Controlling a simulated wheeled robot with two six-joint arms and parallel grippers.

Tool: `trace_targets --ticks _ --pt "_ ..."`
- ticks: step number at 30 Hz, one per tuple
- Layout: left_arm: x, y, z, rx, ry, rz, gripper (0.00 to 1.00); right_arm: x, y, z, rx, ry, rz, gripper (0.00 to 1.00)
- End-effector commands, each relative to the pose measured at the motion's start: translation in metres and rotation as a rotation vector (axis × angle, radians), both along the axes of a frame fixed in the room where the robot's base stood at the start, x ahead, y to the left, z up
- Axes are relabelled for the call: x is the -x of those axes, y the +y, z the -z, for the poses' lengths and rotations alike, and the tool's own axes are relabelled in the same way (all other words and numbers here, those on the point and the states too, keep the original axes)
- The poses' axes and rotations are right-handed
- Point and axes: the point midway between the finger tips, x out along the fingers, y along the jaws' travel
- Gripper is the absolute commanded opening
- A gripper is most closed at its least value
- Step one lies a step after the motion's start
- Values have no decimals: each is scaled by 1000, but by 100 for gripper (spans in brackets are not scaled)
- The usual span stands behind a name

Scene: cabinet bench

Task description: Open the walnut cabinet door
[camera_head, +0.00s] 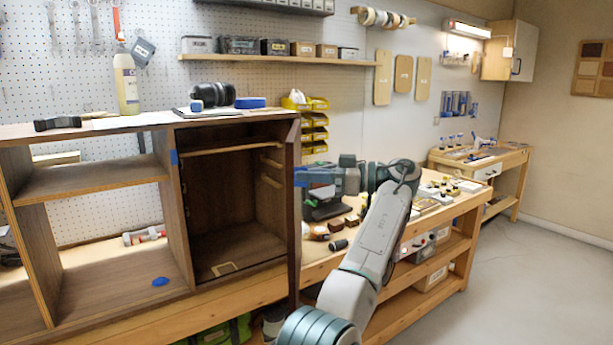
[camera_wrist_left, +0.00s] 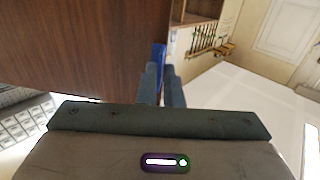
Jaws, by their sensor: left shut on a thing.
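The walnut cabinet (camera_head: 235,190) stands on the bench at the left, and its right compartment is open to view. The walnut door (camera_head: 294,215) stands swung out at the compartment's right side, seen almost edge-on. My left gripper (camera_head: 302,177) is at the door's upper-middle part, on its right side in the head view. In the left wrist view the door panel (camera_wrist_left: 80,40) fills the upper left. The left fingers (camera_wrist_left: 160,85) are shut at its edge, by a blue piece (camera_wrist_left: 158,55); the exact contact is partly hidden. My right gripper is not in view.
A bottle (camera_head: 126,82), ear defenders (camera_head: 212,94) and blue tape (camera_head: 250,102) stand on the cabinet top. Small tools and parts clutter the bench (camera_head: 465,203) right of the door. Open floor (camera_head: 540,270) lies at the right.

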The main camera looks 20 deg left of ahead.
Motion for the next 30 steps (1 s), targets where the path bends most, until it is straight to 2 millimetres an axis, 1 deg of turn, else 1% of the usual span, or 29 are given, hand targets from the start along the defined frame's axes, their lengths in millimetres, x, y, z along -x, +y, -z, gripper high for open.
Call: trace_targets --ticks 7,8,9,10,18,24,26,30 --pt "-1 0 1 3 2 4 0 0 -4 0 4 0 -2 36" --pt "-1 0 1 3 2 4 12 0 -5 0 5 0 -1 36" --pt "-1 0 1 3 2 4 20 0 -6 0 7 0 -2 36" --pt "-1 0 1 2 2 4 25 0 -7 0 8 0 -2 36" --pt "0 0 0 1 0 2 25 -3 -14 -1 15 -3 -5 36" --pt "0 2 0 1 0 1 25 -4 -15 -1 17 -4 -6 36" --pt "1 4 0 1 -1 1 25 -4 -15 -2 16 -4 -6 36" --pt "5 16 0 1 -1 -1 25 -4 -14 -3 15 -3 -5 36"
